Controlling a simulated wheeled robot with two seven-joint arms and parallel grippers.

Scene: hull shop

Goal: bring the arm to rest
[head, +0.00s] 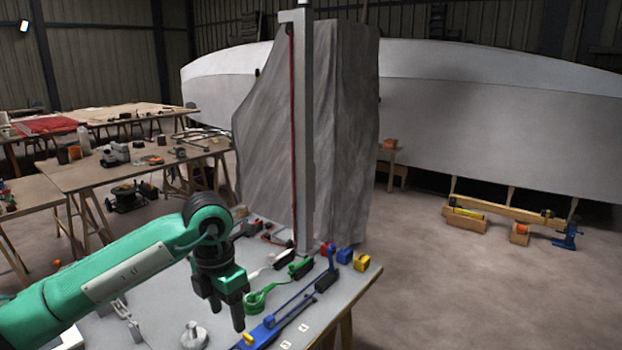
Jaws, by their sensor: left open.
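My left arm is green and comes in from the lower left of the head view. Its dark left gripper (227,312) points down over the grey table (363,284). The two fingers are apart, with nothing seen between them. A green tool (258,299) lies just right of the fingers, and a blue bar-like tool (290,313) lies farther right. A light grey knobbed part (193,335) sits on the table at lower left of the fingers. My right gripper is not in the picture.
A grey post (303,130) rises at the table's back, before a draped sheet (260,135). Small blue (344,255) and yellow (362,263) blocks stand near the right edge. Cluttered workbenches (130,170) stand at left. Open floor (450,290) lies to the right, below a large hull (480,110).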

